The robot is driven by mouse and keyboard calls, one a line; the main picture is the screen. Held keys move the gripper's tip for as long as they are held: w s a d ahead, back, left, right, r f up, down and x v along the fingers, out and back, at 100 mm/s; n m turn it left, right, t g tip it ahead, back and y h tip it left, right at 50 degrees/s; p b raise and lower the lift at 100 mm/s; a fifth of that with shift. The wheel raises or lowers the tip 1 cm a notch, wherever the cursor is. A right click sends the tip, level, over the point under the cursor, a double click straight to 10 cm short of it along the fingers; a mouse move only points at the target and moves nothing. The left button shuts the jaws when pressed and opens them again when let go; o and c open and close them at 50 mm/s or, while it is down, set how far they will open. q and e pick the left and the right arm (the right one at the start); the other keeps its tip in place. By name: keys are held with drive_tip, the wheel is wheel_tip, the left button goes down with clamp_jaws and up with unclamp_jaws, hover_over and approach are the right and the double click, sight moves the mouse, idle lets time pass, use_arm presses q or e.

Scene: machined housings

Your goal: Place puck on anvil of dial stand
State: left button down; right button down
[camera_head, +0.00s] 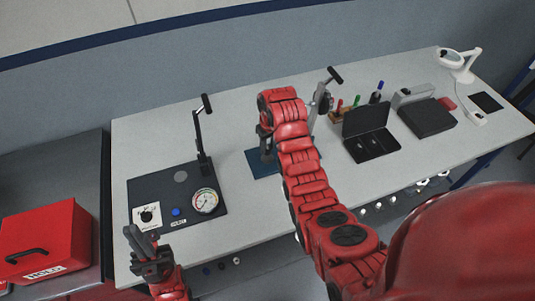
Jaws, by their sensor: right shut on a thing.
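A stand with a black handle and a round dial part (325,101) rises from a blue base (257,163) in the middle of the bench; I take it as the dial stand. My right gripper (266,146) is over the left side of this base, partly hidden by its own red wrist. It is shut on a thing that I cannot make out. The anvil is hidden behind my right arm. No puck shows clearly. My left gripper (143,243) is empty at the bench's front left edge, and its finger gap is unclear.
A dark mat (150,182) at left bears a grey disc (181,176), a white-faced gauge (205,201) and a black-handled upright (201,135). An open black case (370,140), a dark box (427,118) and a lamp (458,62) stand at right. A red box (45,235) is far left.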

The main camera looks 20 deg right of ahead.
sight(268, 148)
wheel_tip(268, 148, down, 2)
drive_tip(key=p, duration=0.2)
drive_tip(key=shift+f+p, duration=0.25)
drive_tip(key=shift+p, duration=0.05)
drive_tip(key=shift+f, duration=0.35)
drive_tip(key=shift+w+f, duration=0.1)
drive_tip(key=shift+f, duration=0.25)
drive_tip(key=c, duration=0.6)
unclamp_jaws()
drive_tip(key=shift+o, duration=0.2)
drive_tip(key=shift+r, duration=0.2)
